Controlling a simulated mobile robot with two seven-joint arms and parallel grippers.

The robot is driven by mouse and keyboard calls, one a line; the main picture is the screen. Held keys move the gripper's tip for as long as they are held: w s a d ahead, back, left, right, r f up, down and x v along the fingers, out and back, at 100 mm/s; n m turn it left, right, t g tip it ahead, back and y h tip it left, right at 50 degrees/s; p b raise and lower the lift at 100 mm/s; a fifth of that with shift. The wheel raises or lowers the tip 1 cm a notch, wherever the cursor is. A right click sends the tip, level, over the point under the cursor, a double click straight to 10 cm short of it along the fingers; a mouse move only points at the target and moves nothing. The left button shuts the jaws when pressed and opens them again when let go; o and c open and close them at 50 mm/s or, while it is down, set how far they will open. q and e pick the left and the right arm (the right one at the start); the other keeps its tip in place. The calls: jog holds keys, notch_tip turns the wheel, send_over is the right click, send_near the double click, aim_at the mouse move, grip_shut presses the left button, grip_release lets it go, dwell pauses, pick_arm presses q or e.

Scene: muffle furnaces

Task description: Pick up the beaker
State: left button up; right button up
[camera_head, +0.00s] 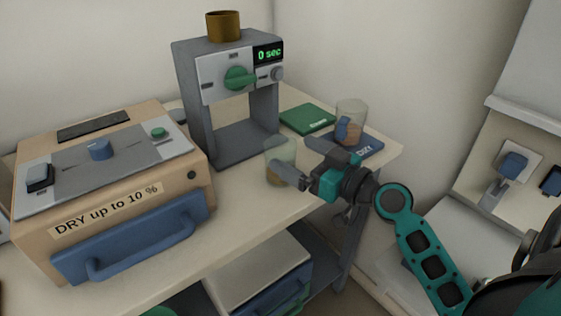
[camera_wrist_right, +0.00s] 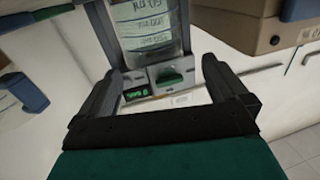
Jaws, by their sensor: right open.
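A clear glass beaker (camera_head: 277,153) with some brownish content stands on the table in front of the grey timer machine. My right gripper (camera_head: 298,162) is open just to its right, with one finger in front of the beaker's lower part. In the right wrist view the beaker (camera_wrist_right: 150,28), with printed graduations, lies ahead of the open fingers (camera_wrist_right: 163,70); whether they touch it I cannot tell. A second glass vessel (camera_head: 353,112) with blue and brownish things inside stands at the table's back right. My left gripper is not in view.
The grey machine (camera_head: 194,122) reads "0 sec" and holds a brown cup (camera_head: 223,27) on top. A tan box (camera_head: 30,240) labelled "DRY up to 10 %" stands left. A blue mat (camera_head: 372,150) and green pad (camera_head: 307,119) lie behind my gripper. The table front is clear.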

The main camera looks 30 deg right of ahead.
jog(key=x, duration=0.4)
jog(key=shift+w+d+f, duration=0.15)
jog(key=shift+d+f, duration=0.05)
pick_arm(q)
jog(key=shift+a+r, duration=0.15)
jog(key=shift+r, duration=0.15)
pick_arm(e)
jog(key=c, duration=1.6)
notch_tip(320, 180, up, 5)
jog(key=p, duration=0.3)
pick_arm(q)
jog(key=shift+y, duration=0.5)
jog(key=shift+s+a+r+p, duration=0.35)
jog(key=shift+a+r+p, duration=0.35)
jog(key=shift+p, duration=0.35)
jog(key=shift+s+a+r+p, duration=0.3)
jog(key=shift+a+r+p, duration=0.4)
jog(key=shift+p, duration=0.35)
pick_arm(e)
notch_tip(320, 180, up, 15)
send_over(293, 152)
jog(key=w, duration=0.2)
jog(key=shift+s+a, duration=0.1)
jog(key=shift+a, duration=0.05)
